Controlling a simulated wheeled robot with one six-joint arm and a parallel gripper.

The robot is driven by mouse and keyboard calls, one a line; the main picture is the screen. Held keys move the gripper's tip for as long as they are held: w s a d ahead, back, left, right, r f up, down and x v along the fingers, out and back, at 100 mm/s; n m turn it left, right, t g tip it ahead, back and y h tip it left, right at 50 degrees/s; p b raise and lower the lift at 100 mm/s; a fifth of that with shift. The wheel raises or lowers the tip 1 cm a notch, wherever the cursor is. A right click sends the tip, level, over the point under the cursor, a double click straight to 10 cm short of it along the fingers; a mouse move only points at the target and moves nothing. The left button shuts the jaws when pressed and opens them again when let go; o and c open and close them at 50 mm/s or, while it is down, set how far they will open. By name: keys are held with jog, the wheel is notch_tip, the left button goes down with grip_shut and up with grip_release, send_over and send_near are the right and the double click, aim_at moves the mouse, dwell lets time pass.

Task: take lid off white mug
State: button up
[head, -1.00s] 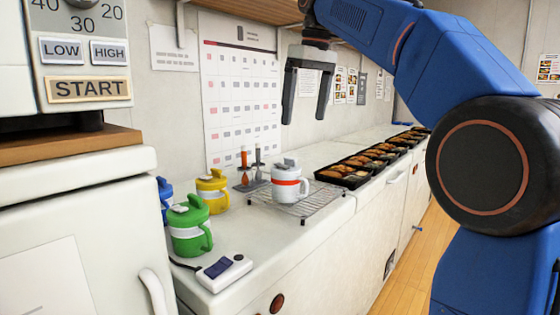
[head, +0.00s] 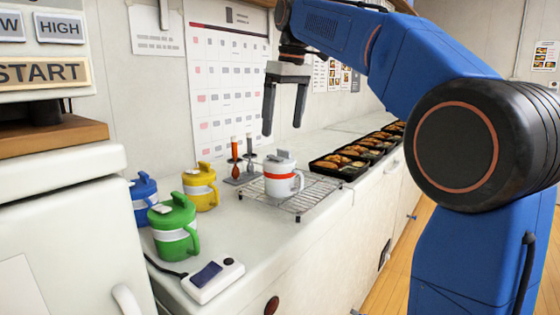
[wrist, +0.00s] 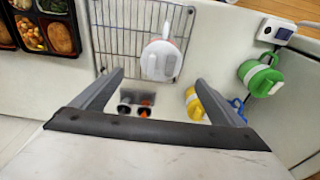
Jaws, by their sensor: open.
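The white mug (head: 278,182) has a red band and stands upright on a wire rack on the counter. Its light lid (head: 281,160) with a grey tab sits on top. In the wrist view the white mug (wrist: 160,60) shows from above, beyond the fingertips, its handle turned away from me. My gripper (head: 282,130) is open and empty, high above the mug with fingers pointing down. In the wrist view my gripper (wrist: 158,76) has its two fingers wide apart.
The wire rack (head: 312,194) lies under the mug. Green (head: 175,225), yellow (head: 200,187) and blue (head: 143,195) mugs stand to the left. A small device (head: 213,279) lies in front. A stand with orange and grey tools (head: 240,165) is behind. Several bento trays (head: 340,165) line the right.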

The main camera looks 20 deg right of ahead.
aim_at(280, 149)
jog(key=shift+w+a+f, duration=0.1)
jog(key=shift+f, duration=1.25)
jog(key=shift+w+a+f, duration=0.15)
jog(key=shift+f, duration=1.2)
jog(key=shift+w+a+f, duration=0.1)
jog(key=shift+f, duration=1.25)
jog(key=c, duration=1.1)
